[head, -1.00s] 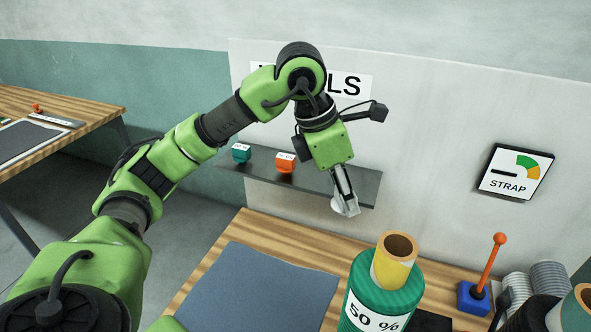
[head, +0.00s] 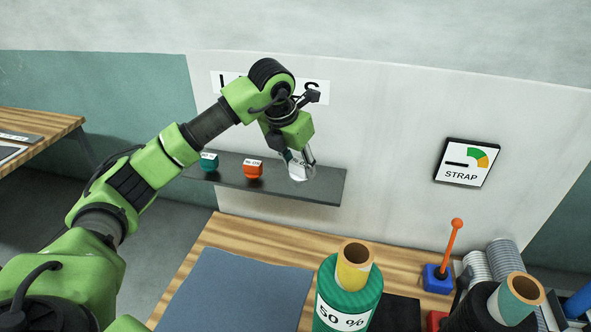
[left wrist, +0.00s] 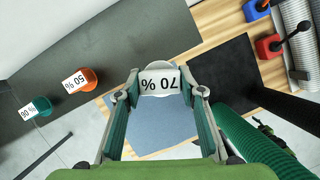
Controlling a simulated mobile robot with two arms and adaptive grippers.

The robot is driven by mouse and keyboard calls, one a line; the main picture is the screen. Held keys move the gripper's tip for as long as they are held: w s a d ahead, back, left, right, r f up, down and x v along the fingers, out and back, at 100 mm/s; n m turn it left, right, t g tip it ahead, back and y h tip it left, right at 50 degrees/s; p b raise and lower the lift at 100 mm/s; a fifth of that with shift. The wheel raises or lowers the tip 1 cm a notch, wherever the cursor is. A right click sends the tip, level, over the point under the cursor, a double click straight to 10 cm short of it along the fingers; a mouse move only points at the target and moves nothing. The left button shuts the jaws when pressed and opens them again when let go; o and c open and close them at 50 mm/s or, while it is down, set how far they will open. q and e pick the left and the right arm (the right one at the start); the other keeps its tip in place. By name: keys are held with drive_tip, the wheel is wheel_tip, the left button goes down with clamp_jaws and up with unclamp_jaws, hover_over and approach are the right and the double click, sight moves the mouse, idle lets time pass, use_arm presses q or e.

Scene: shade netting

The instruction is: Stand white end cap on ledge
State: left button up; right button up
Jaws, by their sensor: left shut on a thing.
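The white end cap (left wrist: 160,82), labelled 70 %, sits between the fingertips of my left gripper (left wrist: 160,92). In the head view the left gripper (head: 300,160) is shut on the white end cap (head: 299,173), and it appears in front of the right part of the dark ledge (head: 318,190). I cannot tell whether the cap touches the ledge. In the left wrist view the ledge (left wrist: 150,28) spreads across the upper left. A teal cap (head: 208,162) and an orange cap (head: 253,171) stand on the ledge to the left. My right gripper is not in view.
Below the ledge is a wooden bench (head: 230,235) with a blue-grey mat (head: 235,290). A green roll (head: 345,290) carries a yellow core (head: 354,268). A blue box with an orange lever (head: 455,240) stands further right. The ledge right of the orange cap has free room.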

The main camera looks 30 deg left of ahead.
sight(298, 169)
use_arm(q)
drive_tip(key=f, duration=0.1)
drive_tip(key=w+a+f+p, duration=0.1)
drive_tip(key=w+f, duration=0.1)
drive_tip(key=shift+w+a+f, duration=0.1)
drive_tip(key=shift+a+f, duration=0.15)
drive_tip(key=shift+a, duration=0.05)
drive_tip(key=f, duration=0.1)
drive_tip(key=f+p, duration=0.1)
drive_tip(key=f, duration=0.1)
drive_tip(key=shift+w+a+f+p, duration=0.15)
drive_tip(key=shift+w+a+p, duration=0.05)
drive_tip(key=shift+w+p, duration=0.1)
drive_tip(key=shift+f, duration=0.25)
drive_tip(key=shift+f, duration=0.2)
drive_tip(key=o, duration=1.5)
drive_tip(key=shift+c, duration=0.2)
drive_tip(key=shift+r, duration=0.1)
